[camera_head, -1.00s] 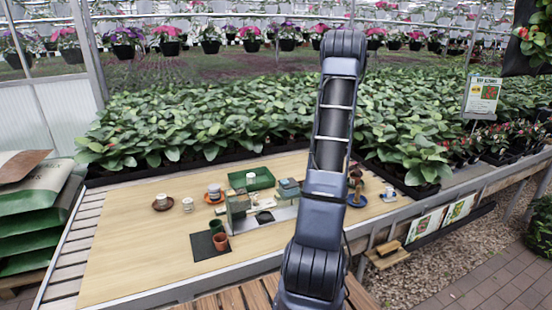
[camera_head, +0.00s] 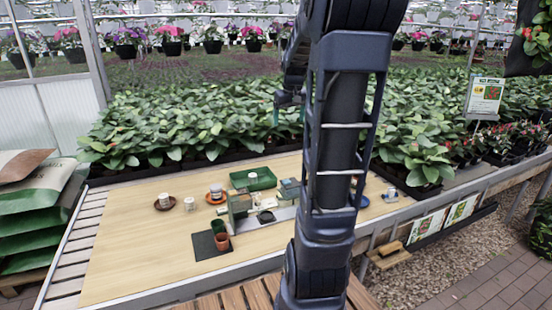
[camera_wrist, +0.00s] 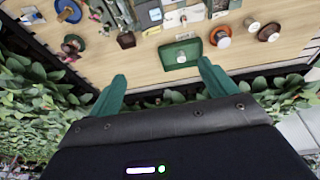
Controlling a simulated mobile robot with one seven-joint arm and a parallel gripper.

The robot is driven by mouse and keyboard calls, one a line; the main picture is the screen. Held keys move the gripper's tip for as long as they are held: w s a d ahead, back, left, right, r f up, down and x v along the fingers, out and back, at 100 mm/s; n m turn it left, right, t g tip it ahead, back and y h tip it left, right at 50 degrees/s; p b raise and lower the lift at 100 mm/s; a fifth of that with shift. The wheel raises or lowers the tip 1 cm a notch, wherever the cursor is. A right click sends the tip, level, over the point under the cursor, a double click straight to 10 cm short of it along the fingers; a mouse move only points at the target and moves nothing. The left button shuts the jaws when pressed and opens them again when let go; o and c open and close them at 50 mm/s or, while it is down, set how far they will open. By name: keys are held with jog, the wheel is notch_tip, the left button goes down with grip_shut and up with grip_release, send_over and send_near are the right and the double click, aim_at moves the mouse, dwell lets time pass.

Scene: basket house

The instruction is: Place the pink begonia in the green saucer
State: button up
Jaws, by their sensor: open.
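I cannot make out the pink begonia for certain. A small reddish-pink plant-like thing (camera_wrist: 72,46) stands at the left in the wrist view; my arm covers that area in the head view.
An orange saucer (camera_wrist: 220,42), a brown saucer (camera_wrist: 269,38) and a blue saucer (camera_wrist: 77,14) stand on the wooden table (camera_head: 130,235). Dark and terracotta pots (camera_head: 222,242) sit on a black mat. Leafy plants (camera_head: 190,120) fill the bed behind. The table's front left is clear.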

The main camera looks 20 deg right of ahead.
jog(key=s+a+f, duration=0.1)
jog(key=s+a, duration=0.6)
jog(key=s, duration=0.4)
jog(key=s+a+f+t, duration=0.1)
jog(key=s+a+f, duration=0.1)
jog(key=s+a, duration=0.6)
jog(key=s, duration=0.4)
jog(key=shift+f+y, duration=0.25)
jog(key=shift+y, duration=0.05)
